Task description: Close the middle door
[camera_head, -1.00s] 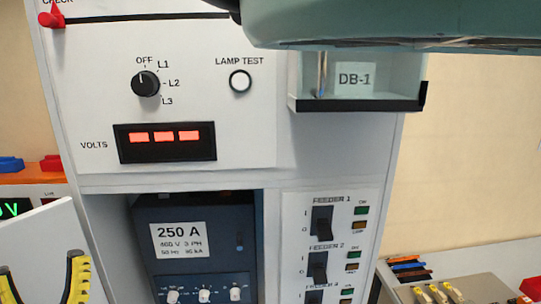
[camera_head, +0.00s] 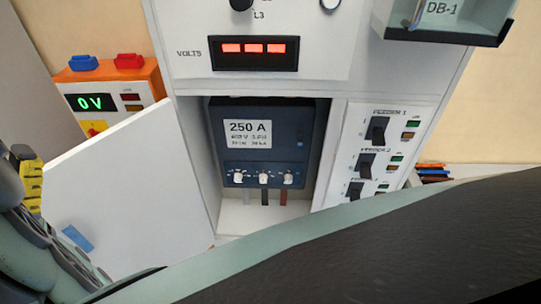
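The middle door is a white panel (camera_head: 125,195) on the left of the cabinet. It stands swung open, away from the compartment opening (camera_head: 265,215), and a small blue piece (camera_head: 77,238) is on its face. Inside the compartment is a dark breaker labelled 250 A (camera_head: 262,145). My gripper (camera_head: 28,178) is partly in view at the left edge, with yellow-and-black finger parts beside the door's left edge. I cannot tell whether it touches the door. Its fingertips and opening are mostly hidden. My arm crosses the bottom and covers the door's lower edge.
A feeder switch panel (camera_head: 385,150) is right of the compartment. A voltage display (camera_head: 254,52) and an open-fronted DB-1 box (camera_head: 445,35) sit above. An orange meter box (camera_head: 110,92) reading 0 V stands behind the door. Dark and coloured items (camera_head: 433,173) lie at the right.

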